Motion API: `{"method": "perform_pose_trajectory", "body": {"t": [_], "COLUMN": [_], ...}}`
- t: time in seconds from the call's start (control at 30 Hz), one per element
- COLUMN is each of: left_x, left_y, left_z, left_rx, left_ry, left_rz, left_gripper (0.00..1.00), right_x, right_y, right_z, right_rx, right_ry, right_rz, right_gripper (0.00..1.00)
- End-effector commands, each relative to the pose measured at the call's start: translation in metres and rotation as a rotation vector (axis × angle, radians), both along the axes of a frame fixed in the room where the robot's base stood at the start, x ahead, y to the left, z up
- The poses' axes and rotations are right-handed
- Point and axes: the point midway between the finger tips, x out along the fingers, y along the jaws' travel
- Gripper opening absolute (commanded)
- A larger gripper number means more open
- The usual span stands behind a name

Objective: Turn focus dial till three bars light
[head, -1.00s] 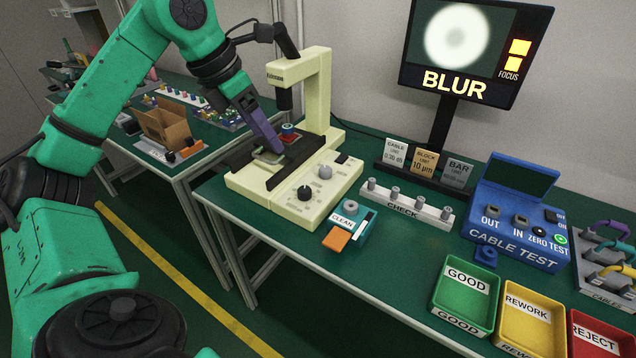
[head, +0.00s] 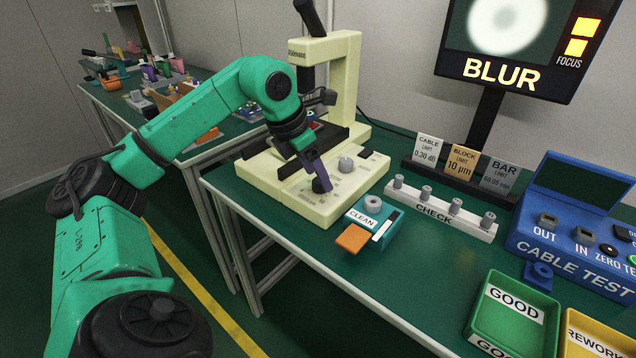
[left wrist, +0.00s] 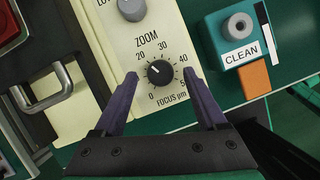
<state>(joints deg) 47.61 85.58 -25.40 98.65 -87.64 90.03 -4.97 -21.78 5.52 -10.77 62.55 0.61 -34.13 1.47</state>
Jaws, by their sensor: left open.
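The focus dial (left wrist: 160,72) is a black knob on the cream microscope base (head: 290,196). In the left wrist view its white pointer is toward the upper left, near the 20 mark. My left gripper (left wrist: 160,77) is open, with its purple fingers on either side of the dial; I cannot tell whether they touch it. In the head view this gripper (head: 321,185) covers much of the dial. The monitor (head: 515,40) shows a blurred bright disc, the word BLUR and two lit amber focus bars (head: 582,37). My right gripper is out of view.
A grey knob (left wrist: 131,8) sits beside the focus dial. The teal CLEAN box (head: 374,222) with an orange pad stands close to the right of the base. Beyond it are the CHECK rack (head: 440,211), the blue cable tester (head: 575,245) and the green GOOD tray (head: 513,312).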

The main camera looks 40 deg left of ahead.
Motion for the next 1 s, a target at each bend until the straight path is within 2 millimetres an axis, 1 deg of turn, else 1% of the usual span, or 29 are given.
{"method": "perform_pose_trajectory", "body": {"t": [0.03, 0.1, 0.37, 0.47, 0.5, 0.57, 0.6, 0.77, 0.87, 1.0], "left_x": [0.002, 0.005, 0.006, 0.006, 0.006, 0.006, 0.006, 0.006, 0.006, 0.006], "left_y": [-0.001, -0.001, -0.001, -0.002, -0.001, -0.001, -0.001, -0.001, 0.0, 0.001], "left_z": [-0.007, -0.012, -0.014, -0.014, -0.014, -0.014, -0.014, -0.013, -0.012, -0.009], "left_rx": [0.0, 0.0, 0.001, 0.001, 0.001, 0.001, 0.001, 0.0, -0.002, -0.004], "left_ry": [0.0, 0.0, -0.001, -0.001, -0.001, -0.001, -0.001, 0.002, 0.006, 0.004], "left_rz": [0.0, 0.0, 0.0, 0.0, 0.0, 0.0, 0.0, -0.036, -0.139, -0.329], "left_gripper": [0.74, 0.74, 0.74, 0.4, 0.24, 0.01, 0.0, 0.0, 0.0, 0.0], "right_x": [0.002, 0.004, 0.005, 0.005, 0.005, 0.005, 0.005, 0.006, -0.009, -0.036], "right_y": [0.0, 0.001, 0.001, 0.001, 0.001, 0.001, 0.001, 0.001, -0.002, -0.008], "right_z": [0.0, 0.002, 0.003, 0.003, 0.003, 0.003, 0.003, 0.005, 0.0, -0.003], "right_rx": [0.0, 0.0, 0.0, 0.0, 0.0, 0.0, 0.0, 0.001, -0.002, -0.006], "right_ry": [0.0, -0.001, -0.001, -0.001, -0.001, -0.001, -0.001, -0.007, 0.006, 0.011], "right_rz": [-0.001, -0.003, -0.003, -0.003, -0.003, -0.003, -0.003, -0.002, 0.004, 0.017], "right_gripper": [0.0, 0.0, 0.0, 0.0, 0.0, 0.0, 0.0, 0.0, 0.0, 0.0]}}
